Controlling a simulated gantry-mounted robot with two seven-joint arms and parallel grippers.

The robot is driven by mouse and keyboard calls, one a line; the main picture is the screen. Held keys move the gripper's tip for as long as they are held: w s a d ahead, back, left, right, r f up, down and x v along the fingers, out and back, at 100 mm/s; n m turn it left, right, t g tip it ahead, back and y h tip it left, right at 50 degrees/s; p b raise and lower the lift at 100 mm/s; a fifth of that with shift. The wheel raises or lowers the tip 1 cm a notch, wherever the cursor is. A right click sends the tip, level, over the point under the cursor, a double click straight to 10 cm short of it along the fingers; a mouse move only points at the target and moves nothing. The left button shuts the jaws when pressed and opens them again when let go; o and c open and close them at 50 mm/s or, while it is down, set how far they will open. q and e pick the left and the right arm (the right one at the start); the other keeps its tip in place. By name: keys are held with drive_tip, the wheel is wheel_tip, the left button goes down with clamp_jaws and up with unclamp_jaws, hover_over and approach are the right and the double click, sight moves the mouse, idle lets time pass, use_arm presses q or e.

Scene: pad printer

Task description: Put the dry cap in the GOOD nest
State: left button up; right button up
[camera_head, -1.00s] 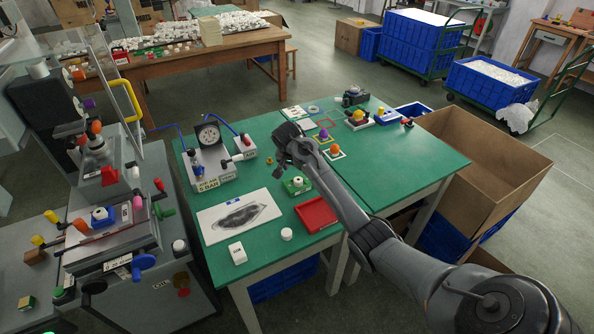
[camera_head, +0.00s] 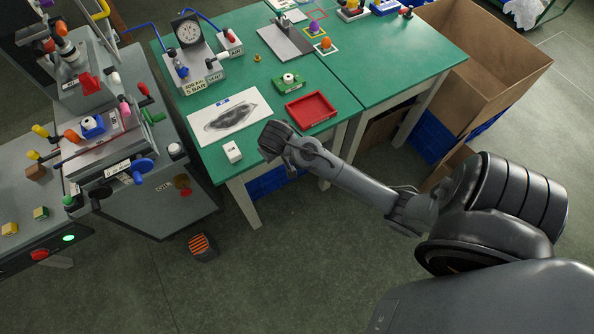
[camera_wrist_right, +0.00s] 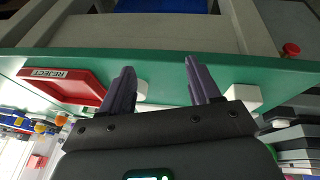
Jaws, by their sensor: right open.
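My right gripper (camera_head: 270,142) is over the front edge of the green table, and its open fingers (camera_wrist_right: 160,66) show in the right wrist view. A small white cap (camera_wrist_right: 142,90) shows between the fingers, close to the left one and partly hidden by it. In the head view the gripper hides this cap. A green nest (camera_head: 292,89) stands behind the red tray, with a white round piece with a dark centre on it. I cannot read its label. My left gripper is out of view.
A red REJECT tray (camera_head: 311,111) lies right of the gripper. A white block (camera_head: 232,152) stands left of it by the table edge. A sheet with a dark oval print (camera_head: 229,117), a gauge box (camera_head: 190,55) and the printer (camera_head: 105,135) are further left.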

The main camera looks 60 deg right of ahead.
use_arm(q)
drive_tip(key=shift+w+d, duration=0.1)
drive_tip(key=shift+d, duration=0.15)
use_arm(e)
drive_tip(key=s+a+r+n+y, duration=0.2)
drive_tip(key=s+a+n, duration=0.4)
drive_tip(key=s+a, duration=0.9)
drive_tip(key=shift+s+a+t+y, duration=0.3)
drive_tip(key=shift+s+a+y, duration=0.1)
drive_tip(key=shift+s+y, duration=0.35)
